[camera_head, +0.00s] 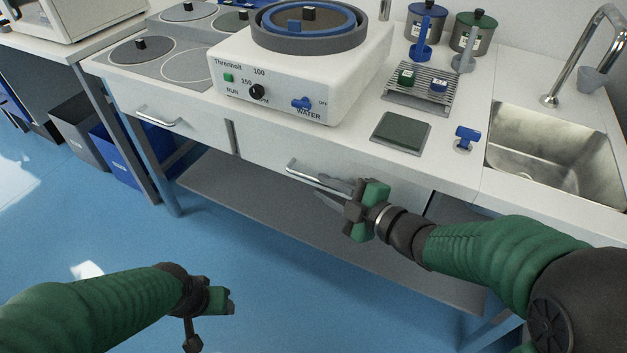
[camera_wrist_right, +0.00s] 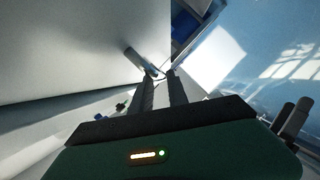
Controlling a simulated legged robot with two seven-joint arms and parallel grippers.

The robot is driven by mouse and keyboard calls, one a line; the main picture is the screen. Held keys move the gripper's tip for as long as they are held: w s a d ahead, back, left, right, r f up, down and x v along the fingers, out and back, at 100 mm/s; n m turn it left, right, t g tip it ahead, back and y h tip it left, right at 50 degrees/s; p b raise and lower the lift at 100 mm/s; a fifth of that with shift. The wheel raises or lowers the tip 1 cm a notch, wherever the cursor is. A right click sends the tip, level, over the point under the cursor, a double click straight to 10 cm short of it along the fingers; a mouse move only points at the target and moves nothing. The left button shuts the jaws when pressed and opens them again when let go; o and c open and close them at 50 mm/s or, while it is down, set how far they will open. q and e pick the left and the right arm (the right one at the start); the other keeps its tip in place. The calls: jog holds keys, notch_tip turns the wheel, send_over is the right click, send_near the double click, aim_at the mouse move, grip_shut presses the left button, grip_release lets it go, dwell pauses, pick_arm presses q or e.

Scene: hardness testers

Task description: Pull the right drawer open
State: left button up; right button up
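The right drawer (camera_head: 262,158) is a white front under the worktop, and it looks shut. Its silver bar handle (camera_head: 318,178) runs along the front. My right gripper (camera_head: 326,194) is at the handle's right part, pointing left. In the right wrist view the handle (camera_wrist_right: 139,60) lies just ahead of the fingertips (camera_wrist_right: 162,76), its near end close to the gap between them. The two fingers stand apart with nothing clearly between them. Whether they touch the handle, I cannot tell. My left gripper (camera_head: 228,300) is low at the left over the floor, away from the drawer.
The left drawer (camera_head: 180,122) has a similar handle. A white polishing machine (camera_head: 290,70) stands on the worktop above, with a sink (camera_head: 555,145) at the right. A grey lower shelf (camera_head: 260,205) runs under the drawers. The blue floor in front is clear.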

aim_at(317, 182)
jog(key=shift+w+a+f+b, duration=0.2)
jog(key=shift+w+a+f, duration=0.1)
jog(key=shift+w, duration=0.3)
jog(key=shift+w+a+f+b, duration=0.2)
jog(key=shift+w+a, duration=0.05)
jog(key=shift+w, duration=0.3)
jog(key=shift+w+a, duration=0.25)
jog(key=shift+w, duration=0.05)
jog(key=shift+a+r, duration=0.1)
jog(key=shift+a, duration=0.3)
jog(key=shift+d, duration=0.15)
grip_shut()
jog(key=shift+f, duration=0.2)
